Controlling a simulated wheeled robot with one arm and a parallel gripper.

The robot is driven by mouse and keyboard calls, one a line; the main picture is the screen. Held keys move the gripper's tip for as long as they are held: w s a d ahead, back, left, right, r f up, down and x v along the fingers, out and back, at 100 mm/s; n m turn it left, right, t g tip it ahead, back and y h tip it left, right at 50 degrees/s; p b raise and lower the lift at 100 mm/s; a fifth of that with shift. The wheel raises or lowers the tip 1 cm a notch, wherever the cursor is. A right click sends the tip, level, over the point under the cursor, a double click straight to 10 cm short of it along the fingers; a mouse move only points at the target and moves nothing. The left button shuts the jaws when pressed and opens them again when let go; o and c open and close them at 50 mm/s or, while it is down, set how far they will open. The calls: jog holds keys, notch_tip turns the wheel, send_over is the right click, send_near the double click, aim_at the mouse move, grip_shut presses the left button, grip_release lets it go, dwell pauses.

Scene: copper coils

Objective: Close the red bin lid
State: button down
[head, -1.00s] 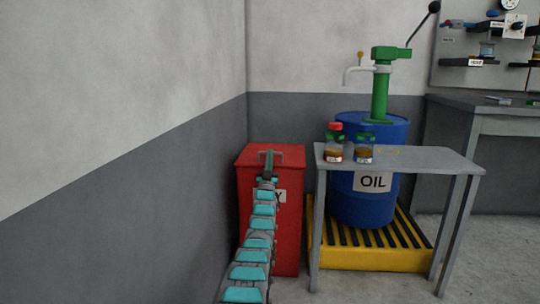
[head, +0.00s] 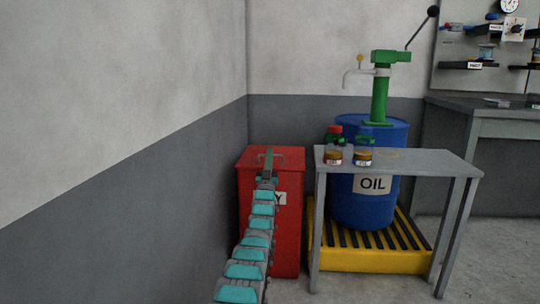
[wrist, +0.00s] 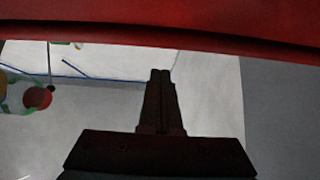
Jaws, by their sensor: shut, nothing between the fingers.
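The red bin (head: 290,235) stands in the corner by the left wall, with a partly hidden white label on its front. My gripper (head: 268,152) is at the lid, in line with the handle, and my arm hides part of the bin's front. In the wrist view my gripper (wrist: 161,73) is shut and empty, and a broad red edge (wrist: 170,28) crosses the top of the picture. Contact is unclear.
A grey table (head: 425,162) with two jars (head: 334,155) stands right of the bin. Behind it are a blue oil drum (head: 365,205) with a green pump and a yellow striped pallet (head: 370,262). The wall (head: 150,190) is close on the left.

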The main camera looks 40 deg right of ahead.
jog(key=p+v, duration=0.1)
jog(key=v, duration=0.7)
jog(key=shift+d+f, duration=0.15)
jog(key=shift+d, duration=0.05)
jog(key=shift+w, duration=0.1)
